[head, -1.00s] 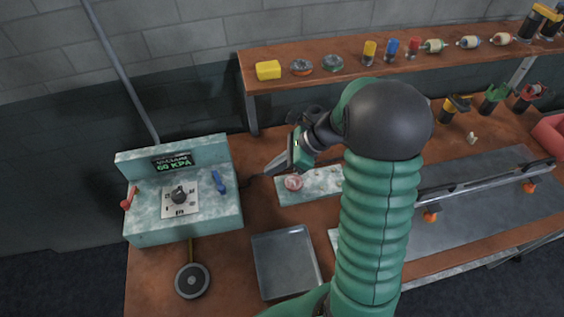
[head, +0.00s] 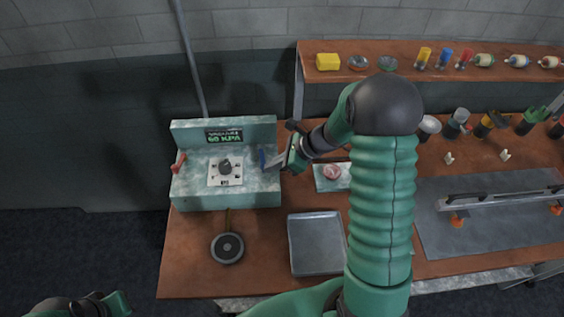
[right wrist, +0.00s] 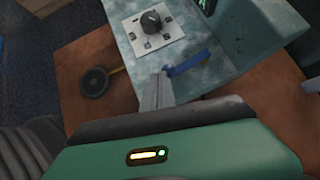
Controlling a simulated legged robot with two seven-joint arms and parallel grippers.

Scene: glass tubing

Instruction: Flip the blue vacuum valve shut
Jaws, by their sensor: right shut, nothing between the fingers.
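The blue vacuum valve (head: 262,158) is a small lever at the right side of the pale green control box (head: 190,199). In the right wrist view its blue handle (right wrist: 188,63) lies slantwise across the box top. My right gripper (head: 271,164) is shut and empty, with its fingers pointing left at the lever. In the right wrist view the fingertips (right wrist: 164,73) are right at the handle's near end; I cannot tell whether they touch it. Part of my left arm's dark and green end (head: 90,304) shows at the bottom left; its fingers are not visible.
The box also carries a black dial (head: 225,167), a red lever (head: 179,163) and a display with green text (head: 224,137). A shelf (head: 440,84) stands behind at right.

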